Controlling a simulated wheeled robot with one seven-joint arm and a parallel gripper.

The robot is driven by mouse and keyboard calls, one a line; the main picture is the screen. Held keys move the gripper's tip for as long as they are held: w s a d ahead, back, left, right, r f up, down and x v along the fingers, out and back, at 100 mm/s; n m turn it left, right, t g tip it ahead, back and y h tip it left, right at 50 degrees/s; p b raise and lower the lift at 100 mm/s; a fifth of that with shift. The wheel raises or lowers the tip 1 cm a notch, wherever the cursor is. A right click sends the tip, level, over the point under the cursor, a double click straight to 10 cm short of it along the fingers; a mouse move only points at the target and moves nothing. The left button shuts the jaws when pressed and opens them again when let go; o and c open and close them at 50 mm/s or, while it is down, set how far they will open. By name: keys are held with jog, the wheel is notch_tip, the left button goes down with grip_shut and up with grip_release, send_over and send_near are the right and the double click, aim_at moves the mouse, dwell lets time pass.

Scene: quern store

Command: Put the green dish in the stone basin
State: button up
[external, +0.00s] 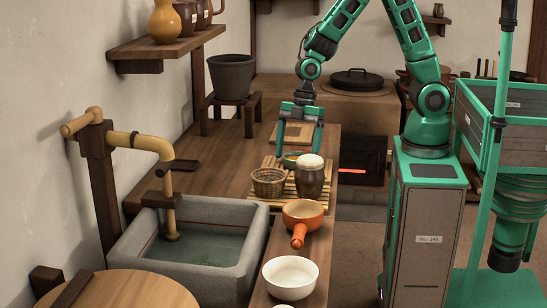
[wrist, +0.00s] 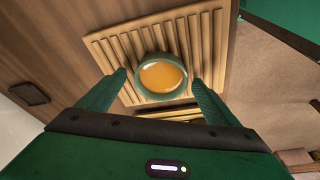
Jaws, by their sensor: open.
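The green dish (wrist: 143,94) sits on a slatted wooden rack (wrist: 104,45) and has an orange-yellow inside in the wrist view. In the external view the dish (external: 291,155) shows partly, behind a wicker basket and a dark jar. My gripper (external: 295,153) is open above the rack. In the wrist view its fingers (wrist: 160,78) stand on either side of the dish, with nothing held between them. I cannot tell whether they touch it. The grey stone basin (external: 254,232) stands at the lower left, with water in it and a wooden spout over it.
The wicker basket (external: 268,183) and the lidded dark jar (external: 310,178) stand on the rack, between the dish and the camera. An orange pan (external: 300,212) and a white bowl (external: 290,276) stand right of the basin.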

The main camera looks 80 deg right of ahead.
jog(key=c, duration=1.3)
jog(key=shift+c, duration=0.2)
jog(key=shift+r, duration=0.15)
